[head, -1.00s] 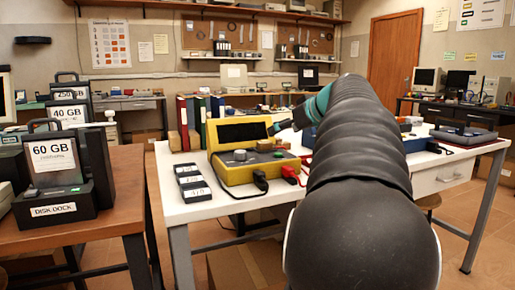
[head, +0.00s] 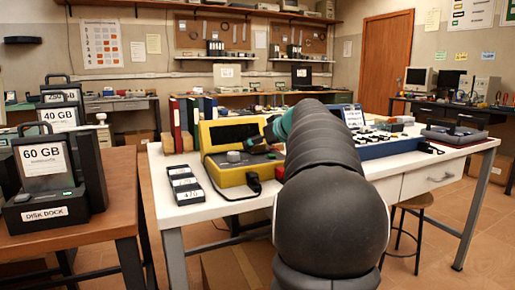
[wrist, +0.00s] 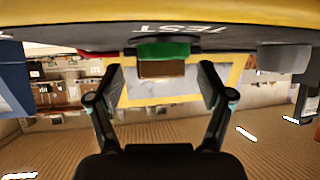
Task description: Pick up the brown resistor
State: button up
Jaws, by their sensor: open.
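In the wrist view, my gripper (wrist: 161,75) is open, one finger on each side of a small brown block (wrist: 161,69) with a green part above it in the picture. I cannot tell whether this block is the brown resistor, nor whether the fingers touch it. The yellow tester (wrist: 60,17) fills the top of that view, with lettering upside down. In the head view, the yellow tester (head: 232,172) stands on the white table.
The white table (head: 225,207) also holds upright binders (head: 180,122), dark blocks with white labels (head: 184,187) at the left front and a blue tray (head: 390,146) of small parts at right. A wooden table with a disk dock (head: 45,185) stands to the left.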

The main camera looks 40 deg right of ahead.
jog(key=c, duration=1.2)
jog(key=shift+r, duration=0.15)
jog(key=shift+c, duration=0.2)
jog(key=shift+r, duration=0.55)
notch_tip(320, 180, up, 3)
jog(key=shift+f+p, duration=0.1)
jog(key=shift+p, duration=0.3)
jog(key=s+d+r, duration=0.7)
jog(key=s, duration=0.2)
jog(key=shift+s+p, duration=0.2)
jog(key=shift+p, duration=0.25)
